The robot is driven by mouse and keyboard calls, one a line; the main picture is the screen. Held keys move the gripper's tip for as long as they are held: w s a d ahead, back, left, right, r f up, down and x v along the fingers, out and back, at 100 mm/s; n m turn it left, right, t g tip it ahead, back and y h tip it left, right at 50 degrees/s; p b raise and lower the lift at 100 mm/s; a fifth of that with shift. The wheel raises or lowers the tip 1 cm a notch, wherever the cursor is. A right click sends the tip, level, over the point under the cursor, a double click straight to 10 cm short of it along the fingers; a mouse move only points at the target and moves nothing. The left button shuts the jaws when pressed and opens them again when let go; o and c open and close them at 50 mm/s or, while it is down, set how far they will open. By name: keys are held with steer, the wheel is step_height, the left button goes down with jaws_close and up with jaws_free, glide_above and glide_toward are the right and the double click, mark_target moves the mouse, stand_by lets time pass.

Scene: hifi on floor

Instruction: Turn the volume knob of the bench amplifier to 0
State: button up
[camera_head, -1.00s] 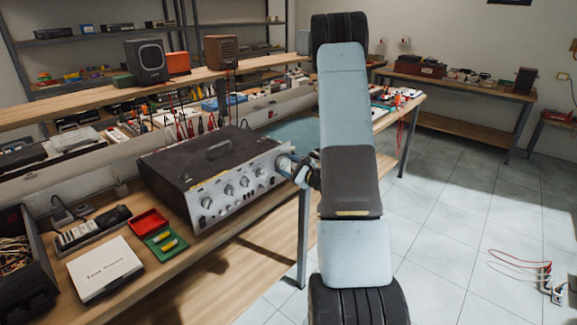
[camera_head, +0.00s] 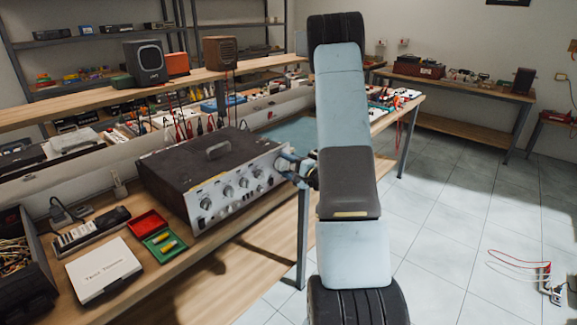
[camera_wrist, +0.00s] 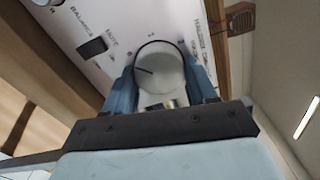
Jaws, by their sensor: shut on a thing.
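The bench amplifier (camera_head: 215,165) stands on the wooden bench, with a dark top and a silver front panel bearing several knobs. It fills the upper part of the wrist view as a pale panel (camera_wrist: 112,52). The volume knob (camera_wrist: 158,76) is a round silver knob with a dark pointer line, which points to the left in the wrist view. My gripper (camera_wrist: 160,88) is shut on this knob, one blue finger on each side. In the head view my gripper (camera_head: 287,163) is at the right end of the front panel and hides the knob there.
A red and green tray (camera_head: 158,236), a white box (camera_head: 104,269) and a power strip (camera_head: 90,231) lie on the bench left of the amplifier. Test leads hang behind it. The tiled floor to the right is mostly clear.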

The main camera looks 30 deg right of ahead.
steer(key=shift+d+f, duration=0.1)
stand_by(0.4)
steer(key=o, duration=1.1)
steer(key=shift+c, duration=0.2)
steer(key=v, duration=1.3)
steer(key=shift+s, duration=0.35)
